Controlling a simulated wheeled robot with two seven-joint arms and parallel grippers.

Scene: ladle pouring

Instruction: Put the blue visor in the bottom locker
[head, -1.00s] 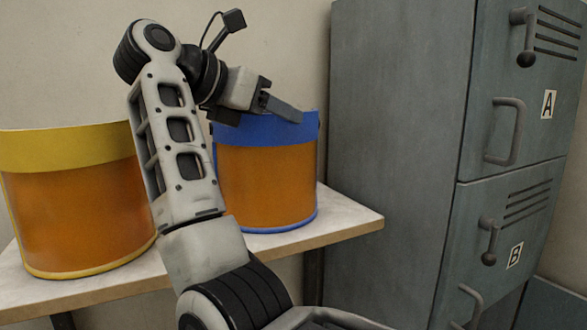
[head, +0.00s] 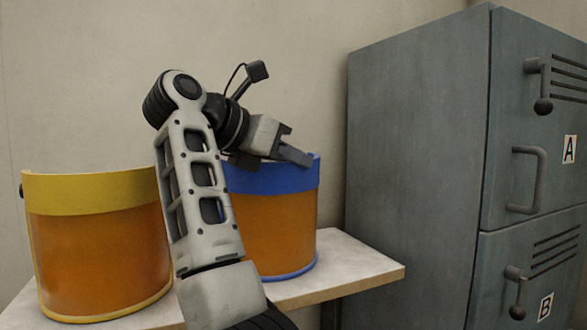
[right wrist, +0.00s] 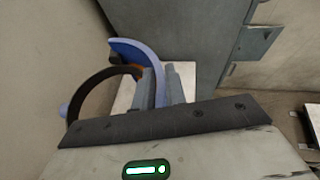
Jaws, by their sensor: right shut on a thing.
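The blue visor (head: 275,225), an orange curved shield with a blue band along its top and a blue lower edge, stands upright on the shelf. My right gripper (head: 294,155) is at its top rim and shut on it. The right wrist view shows the curved blue rim (right wrist: 140,55) by the fingers (right wrist: 165,85). My right arm hides the visor's left part. The bottom locker, labelled B (head: 495,265), is at the right edge of the head view; its door looks shut, with its lower part out of frame. My left gripper is not in view.
A yellow-banded orange visor (head: 100,255) stands on the left of the shelf (head: 360,268). The upper locker, labelled A (head: 510,130), has its door shut. The grey cabinet side (head: 420,150) rises close to the shelf's right end.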

